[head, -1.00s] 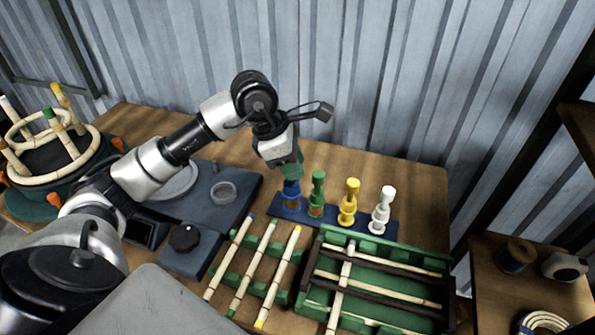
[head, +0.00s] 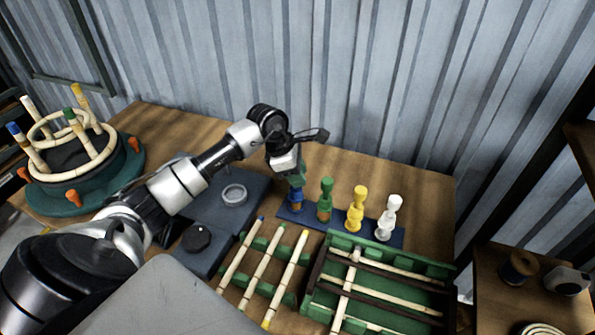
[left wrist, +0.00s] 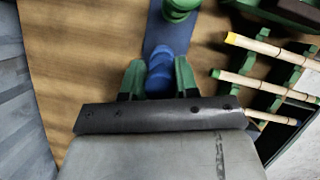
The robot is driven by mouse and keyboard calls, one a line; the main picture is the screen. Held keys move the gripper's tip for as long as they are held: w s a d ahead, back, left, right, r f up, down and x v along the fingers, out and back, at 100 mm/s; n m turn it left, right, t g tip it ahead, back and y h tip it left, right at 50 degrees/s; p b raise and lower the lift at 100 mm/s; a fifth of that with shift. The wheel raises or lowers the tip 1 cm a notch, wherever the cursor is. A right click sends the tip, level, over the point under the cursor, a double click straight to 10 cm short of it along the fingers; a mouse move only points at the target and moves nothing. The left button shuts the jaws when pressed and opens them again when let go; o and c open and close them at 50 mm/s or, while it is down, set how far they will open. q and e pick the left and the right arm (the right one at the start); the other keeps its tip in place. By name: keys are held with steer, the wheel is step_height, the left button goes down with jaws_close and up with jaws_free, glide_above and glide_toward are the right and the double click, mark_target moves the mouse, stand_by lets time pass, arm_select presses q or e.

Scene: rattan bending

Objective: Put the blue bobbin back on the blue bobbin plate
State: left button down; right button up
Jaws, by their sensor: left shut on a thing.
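The blue bobbin (head: 295,201) stands upright at the left end of the dark blue bobbin plate (head: 345,230), in line with the other bobbins. My left gripper (head: 296,182) is above it, pointing down, and shut on its upper part. In the left wrist view the blue bobbin (left wrist: 160,68) lies between the two green fingers, over the blue plate (left wrist: 164,32). The gripper hides the bobbin's top; whether its base rests fully on the plate is hard to tell. My right gripper is not in view.
Green (head: 325,200), yellow (head: 356,209) and white (head: 389,218) bobbins stand on the plate to the right. In front are rattan sticks on a green rack (head: 262,268) and a green frame tray (head: 385,285). A ringed rattan assembly (head: 75,150) stands at the left.

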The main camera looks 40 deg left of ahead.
arm_select(q)
steer(key=shift+f, duration=0.15)
steer(key=c, duration=0.8)
jaws_free()
steer(key=shift+c, duration=0.2)
steer(key=shift+r, duration=0.3)
steer(key=b+v, duration=0.2)
steer(key=v, duration=0.9)
steer(key=shift+r, duration=0.35)
steer(key=shift+s+a, duration=0.1)
steer(key=shift+s, duration=0.05)
